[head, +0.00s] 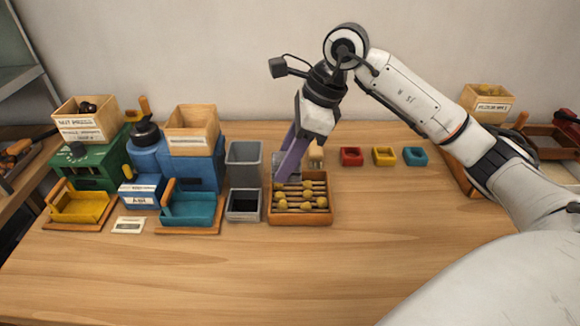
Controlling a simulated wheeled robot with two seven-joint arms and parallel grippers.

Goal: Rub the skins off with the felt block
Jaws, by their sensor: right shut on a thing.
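My right gripper (282,180) reaches down from the upper right with its long purple fingers over the back left corner of a slatted wooden tray (300,222). It is shut on a grey block (281,160), seemingly the felt block, which is partly hidden by the fingers. Several round yellowish chestnuts (308,194) lie on the tray's slats. I cannot tell whether the block touches any of them. My left gripper is not in view.
Left of the tray stand a grey bin (244,155), a black-lined box (243,205), a blue machine (188,165) and a green machine (98,160). Red (350,157), yellow (384,157) and blue (415,157) holders sit behind right. The table's front is clear.

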